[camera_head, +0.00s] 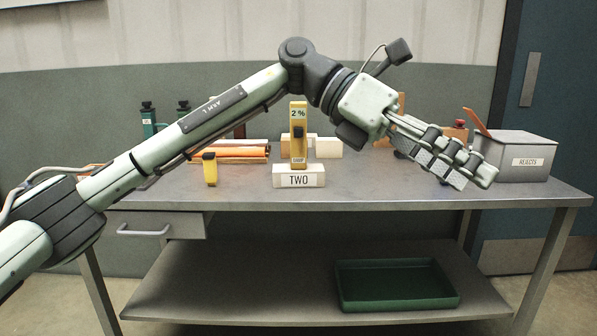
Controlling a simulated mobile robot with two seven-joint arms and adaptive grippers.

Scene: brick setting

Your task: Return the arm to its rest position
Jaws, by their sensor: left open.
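My left arm comes in from the left, rises to an elbow at the top middle and bends down to the right. My left gripper (472,182) is open and empty, with its fingers pointing down and right. It shows in front of the right part of the grey metal table (380,188), left of the grey box marked REJECTS (528,162). I cannot tell its exact height over the table. My right gripper is not in view.
A yellow piece marked 2% (299,150) stands upright at a white block labelled TWO (299,178). A small yellow item (210,170) and orange pieces (232,152) are to the left. A green tray (395,286) lies on the lower shelf. The table's front left is clear.

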